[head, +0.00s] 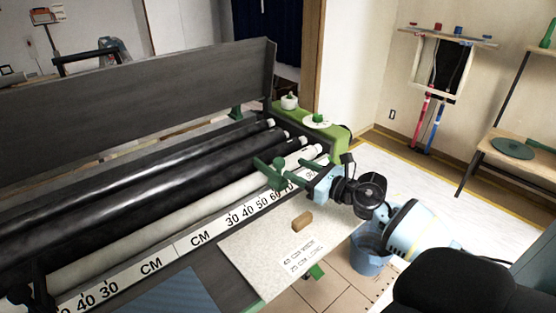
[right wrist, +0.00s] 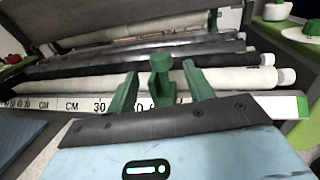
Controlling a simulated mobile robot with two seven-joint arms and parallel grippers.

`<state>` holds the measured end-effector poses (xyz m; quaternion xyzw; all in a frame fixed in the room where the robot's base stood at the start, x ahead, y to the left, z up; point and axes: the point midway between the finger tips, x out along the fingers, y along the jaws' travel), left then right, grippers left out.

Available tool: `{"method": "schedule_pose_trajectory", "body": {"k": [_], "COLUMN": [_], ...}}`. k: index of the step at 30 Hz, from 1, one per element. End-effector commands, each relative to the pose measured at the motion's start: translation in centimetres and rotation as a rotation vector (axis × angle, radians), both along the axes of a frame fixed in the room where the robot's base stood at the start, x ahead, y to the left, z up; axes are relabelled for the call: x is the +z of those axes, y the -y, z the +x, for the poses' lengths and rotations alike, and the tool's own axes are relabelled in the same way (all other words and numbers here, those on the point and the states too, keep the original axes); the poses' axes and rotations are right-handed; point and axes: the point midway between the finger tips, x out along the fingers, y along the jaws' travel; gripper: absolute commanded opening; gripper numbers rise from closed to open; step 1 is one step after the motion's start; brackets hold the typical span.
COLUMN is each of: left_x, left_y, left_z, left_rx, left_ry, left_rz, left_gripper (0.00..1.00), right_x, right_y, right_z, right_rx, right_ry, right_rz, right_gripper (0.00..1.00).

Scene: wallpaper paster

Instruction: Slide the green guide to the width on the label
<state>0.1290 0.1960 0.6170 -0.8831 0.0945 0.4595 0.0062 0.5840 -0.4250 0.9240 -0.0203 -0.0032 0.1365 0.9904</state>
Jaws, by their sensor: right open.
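The green guide (right wrist: 162,78) is an upright post with a round knob, standing at the numbered scale strip (right wrist: 72,104) in the right wrist view. My right gripper (right wrist: 162,92) is open, with one green finger on each side of the guide; I cannot tell whether either touches it. In the head view my right gripper (head: 268,172) is over the strip's right part, where it hides the guide's exact reading. The strip shows 30 to 70 there. The label is small print on a pale sheet (head: 255,255), seemingly "45 CM WIDE" and "25 CM LONG". My left gripper is out of view.
Black and pale rolls (head: 150,190) lie behind the strip, with a dark panel (head: 140,100) beyond. A brown block (head: 302,221) rests on the sheet. A blue bucket (head: 368,258) stands right of it. Green end housing (head: 335,137) borders the rolls at right.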

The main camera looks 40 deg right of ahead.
Motion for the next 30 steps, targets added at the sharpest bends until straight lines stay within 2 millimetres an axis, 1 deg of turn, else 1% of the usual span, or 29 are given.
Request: {"method": "schedule_pose_trajectory", "body": {"k": [4, 9, 15, 20, 28, 29, 30], "left_x": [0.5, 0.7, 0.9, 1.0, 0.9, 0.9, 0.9], "left_y": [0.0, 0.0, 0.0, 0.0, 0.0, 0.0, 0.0], "left_z": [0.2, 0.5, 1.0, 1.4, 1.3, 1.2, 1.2], "left_rx": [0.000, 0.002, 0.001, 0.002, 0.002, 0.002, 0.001], "left_ry": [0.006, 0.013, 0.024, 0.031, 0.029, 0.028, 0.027], "left_rz": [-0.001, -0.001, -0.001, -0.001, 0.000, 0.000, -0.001], "left_gripper": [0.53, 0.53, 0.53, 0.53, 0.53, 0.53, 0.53], "right_x": [0.4, 0.3, 0.2, 0.2, 0.1, 0.1, 0.1], "right_y": [-0.5, -1.2, -1.7, -1.9, -2.0, -2.0, -2.0], "right_z": [1.8, 4.1, 6.0, 6.6, 6.7, 6.7, 6.7], "right_rx": [-0.001, 0.000, -0.001, 0.000, 0.001, 0.001, 0.001], "right_ry": [0.006, 0.005, 0.002, 0.002, 0.001, 0.001, 0.001], "right_rz": [0.003, 0.002, 0.004, 0.002, 0.001, 0.001, 0.001], "right_gripper": [0.52, 0.52, 0.52, 0.52, 0.52, 0.49, 0.44]}}
